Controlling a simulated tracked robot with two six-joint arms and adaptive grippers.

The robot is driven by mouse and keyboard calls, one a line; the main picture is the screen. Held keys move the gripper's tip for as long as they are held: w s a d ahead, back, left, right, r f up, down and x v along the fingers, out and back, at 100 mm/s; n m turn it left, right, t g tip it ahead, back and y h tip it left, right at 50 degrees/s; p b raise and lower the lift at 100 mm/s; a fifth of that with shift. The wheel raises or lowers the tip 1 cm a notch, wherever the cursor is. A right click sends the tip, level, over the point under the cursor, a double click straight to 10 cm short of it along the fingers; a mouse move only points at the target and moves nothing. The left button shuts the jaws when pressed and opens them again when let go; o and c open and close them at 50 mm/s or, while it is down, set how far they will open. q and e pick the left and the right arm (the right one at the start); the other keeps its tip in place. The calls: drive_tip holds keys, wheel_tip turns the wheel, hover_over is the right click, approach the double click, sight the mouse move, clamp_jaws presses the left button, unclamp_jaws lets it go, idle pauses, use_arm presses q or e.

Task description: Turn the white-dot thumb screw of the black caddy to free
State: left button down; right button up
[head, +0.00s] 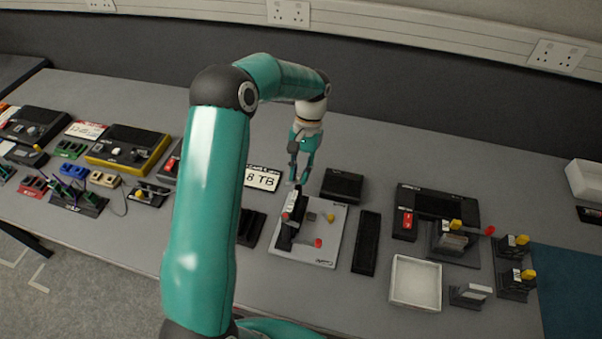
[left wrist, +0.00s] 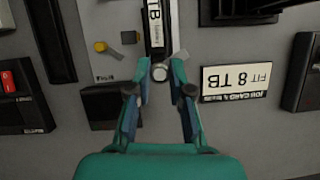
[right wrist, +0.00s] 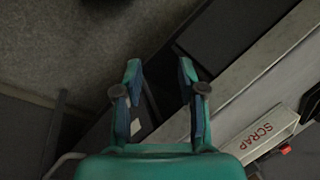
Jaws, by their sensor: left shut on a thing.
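The black caddy (head: 286,236) with a white label stands on a light grey plate (head: 325,245). In the left wrist view the caddy (left wrist: 154,8) is at the top middle, its label end towards my gripper. A round pale knob, seemingly the white-dot thumb screw (left wrist: 160,73), is at its near end. My left gripper (head: 299,182) points down at that end; in the left wrist view its fingertips (left wrist: 160,68) are on either side of the knob, shut on it. The dot itself is too small to tell. My right gripper (right wrist: 159,70) is open and empty, away from the caddy.
A job card reading "FIT 8 TB" (left wrist: 235,82) lies beside the plate. A yellow knob (head: 330,217) and a red knob (head: 318,242) are on the plate. A black block (head: 342,185) and a white tray (head: 416,283) are to the right. A "SCRAP" bin (right wrist: 262,136) is near my right gripper.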

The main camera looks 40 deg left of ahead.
use_arm(q)
drive_tip(key=m+y, duration=0.1)
drive_tip(key=m, duration=0.2)
drive_tip(key=shift+w+d+m+b, duration=0.1)
drive_tip(key=shift+m+b, duration=0.3)
drive_tip(key=shift+m+y+b, duration=0.35)
drive_tip(key=shift+m+y, duration=0.55)
drive_tip(key=shift+m, duration=1)
drive_tip(key=c, duration=1)
unclamp_jaws()
drive_tip(key=shift+c, duration=0.2)
drive_tip(key=v, duration=1.2)
drive_tip(key=shift+d+f, duration=0.1)
drive_tip(key=shift+d, duration=0.05)
